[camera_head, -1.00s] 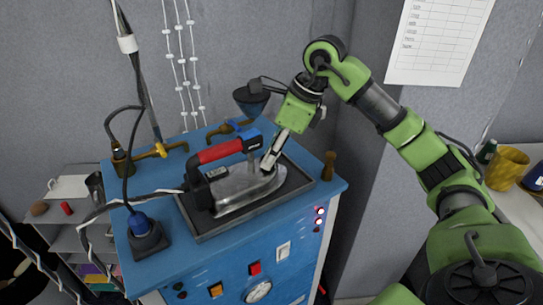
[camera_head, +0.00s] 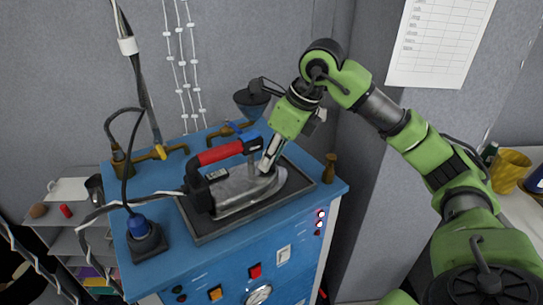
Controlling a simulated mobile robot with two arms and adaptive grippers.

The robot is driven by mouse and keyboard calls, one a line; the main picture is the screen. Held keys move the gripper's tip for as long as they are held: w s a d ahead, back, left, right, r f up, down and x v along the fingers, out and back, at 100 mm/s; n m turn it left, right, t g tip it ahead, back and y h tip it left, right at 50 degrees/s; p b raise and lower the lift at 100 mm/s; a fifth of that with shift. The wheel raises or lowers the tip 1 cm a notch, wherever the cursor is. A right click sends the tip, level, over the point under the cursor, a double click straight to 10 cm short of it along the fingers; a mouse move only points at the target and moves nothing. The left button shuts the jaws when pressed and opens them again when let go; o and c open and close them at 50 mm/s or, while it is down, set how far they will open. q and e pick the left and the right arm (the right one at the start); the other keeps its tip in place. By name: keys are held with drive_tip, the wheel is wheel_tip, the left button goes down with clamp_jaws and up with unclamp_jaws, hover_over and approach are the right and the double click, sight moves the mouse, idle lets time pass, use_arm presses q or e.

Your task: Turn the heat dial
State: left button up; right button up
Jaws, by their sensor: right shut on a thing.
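A steam iron with a grey metal body (camera_head: 238,193) and a red handle (camera_head: 219,153) rests on a dark tray (camera_head: 300,184) on top of a blue cabinet. My right gripper (camera_head: 266,170) reaches down from the upper right. Its fingertips are at the top of the iron's front part, just right of the handle's blue front end. It is shut on a small part there, which I take to be the heat dial; the fingers hide it. My left gripper is not in view.
The blue cabinet (camera_head: 207,263) has switches, lights and a gauge (camera_head: 258,294) on its front. A blue-topped plug (camera_head: 139,227) with cables stands at its left, and a small brown wooden piece (camera_head: 329,167) at its right corner. A blue funnel (camera_head: 251,101) is behind the iron.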

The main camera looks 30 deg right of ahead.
drive_tip(key=o, duration=1.1)
drive_tip(key=shift+r, duration=0.15)
drive_tip(key=v, duration=1.1)
drive_tip(key=shift+s+r, duration=0.2)
drive_tip(key=shift+r, duration=0.15)
drive_tip(key=shift+d, duration=0.1)
